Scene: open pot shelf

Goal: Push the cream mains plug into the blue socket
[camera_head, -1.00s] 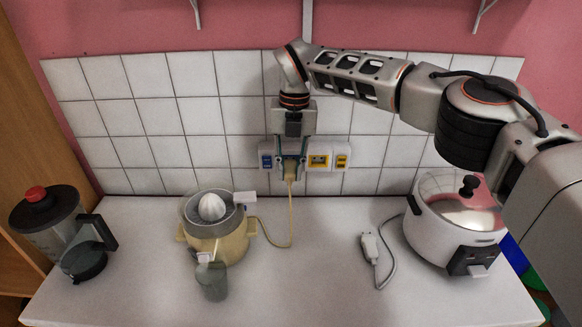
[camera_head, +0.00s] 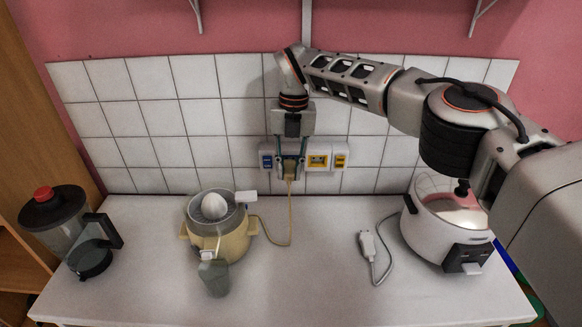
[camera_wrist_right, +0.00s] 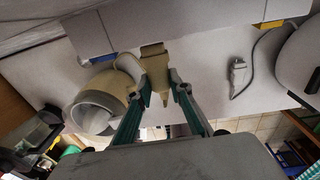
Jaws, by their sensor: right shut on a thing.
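The cream mains plug (camera_head: 290,172) is at the wall socket strip, held between the fingers of my right gripper (camera_head: 289,160). The wrist view shows the plug (camera_wrist_right: 153,62) between the two green-sided fingers (camera_wrist_right: 160,86), right against the strip's edge. I cannot tell how deep the plug sits. Its cream cord (camera_head: 290,215) hangs down to the counter and runs to the juicer. My left gripper is not in view.
The cream juicer (camera_head: 232,243) and a blender (camera_head: 62,225) stand on the left. A white cooker (camera_head: 440,235) is under my right arm. A loose grey-white plug (camera_head: 367,243) lies on the counter (camera_head: 325,270).

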